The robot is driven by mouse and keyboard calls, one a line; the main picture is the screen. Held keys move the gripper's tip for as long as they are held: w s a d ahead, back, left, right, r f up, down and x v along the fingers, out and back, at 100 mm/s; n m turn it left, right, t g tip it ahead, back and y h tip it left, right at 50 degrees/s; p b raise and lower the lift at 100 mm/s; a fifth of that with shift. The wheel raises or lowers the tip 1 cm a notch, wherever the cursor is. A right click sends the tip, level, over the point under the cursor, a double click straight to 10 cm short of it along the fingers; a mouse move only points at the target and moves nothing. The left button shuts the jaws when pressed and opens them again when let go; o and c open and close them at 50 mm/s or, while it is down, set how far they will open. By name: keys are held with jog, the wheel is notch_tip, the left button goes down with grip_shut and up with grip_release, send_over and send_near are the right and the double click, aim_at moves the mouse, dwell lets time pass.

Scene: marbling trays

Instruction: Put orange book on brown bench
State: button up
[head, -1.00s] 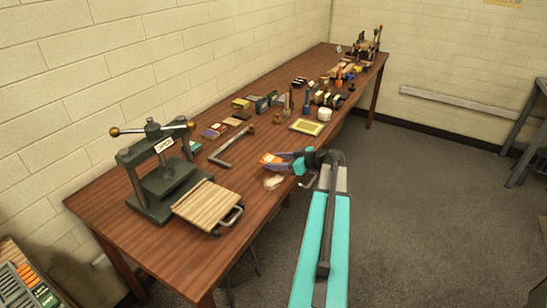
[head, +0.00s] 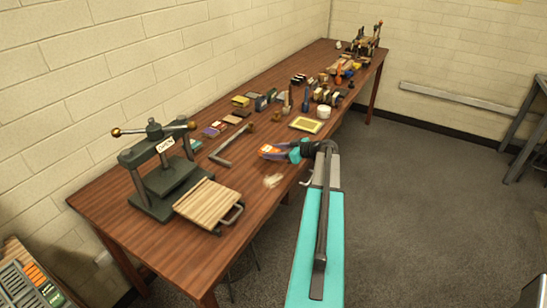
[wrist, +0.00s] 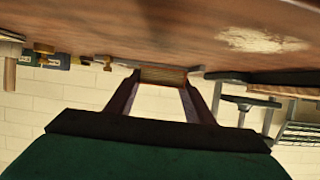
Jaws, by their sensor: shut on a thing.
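The orange book (head: 269,151) is at the front edge of the brown bench (head: 120,220), over its wooden top. My gripper (head: 279,153) comes in from the right and is shut on the book. In the wrist view, where the scene appears upside down, the book's edge (wrist: 163,77) sits between my two fingers. The bench top (wrist: 100,35) lies close to the book there. I cannot tell whether the book touches it.
A green press (head: 165,175) and slatted board (head: 208,203) stand to the left. An L-shaped metal bar (head: 232,150) lies behind the book. A framed tray (head: 305,125) and several bottles and blocks fill the farther bench. A pale patch (head: 272,181) marks the wood in front.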

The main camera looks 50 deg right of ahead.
jog(key=shift+w+d, duration=0.3)
jog(key=shift+w, duration=0.1)
jog(key=shift+f+p, duration=1.35)
jog(key=shift+f, duration=0.45)
jog(key=shift+f+b, duration=0.15)
jog(key=shift+b, duration=0.25)
jog(key=o, duration=1.1)
jog(key=shift+r+p, duration=0.2)
jog(key=shift+p, duration=0.15)
jog(key=shift+s, duration=0.15)
jog(key=b+v, duration=0.4)
jog(key=v, duration=0.7)
jog(key=shift+s+d+r, duration=0.15)
jog(key=shift+s+r, duration=0.05)
jog(key=shift+s, duration=0.15)
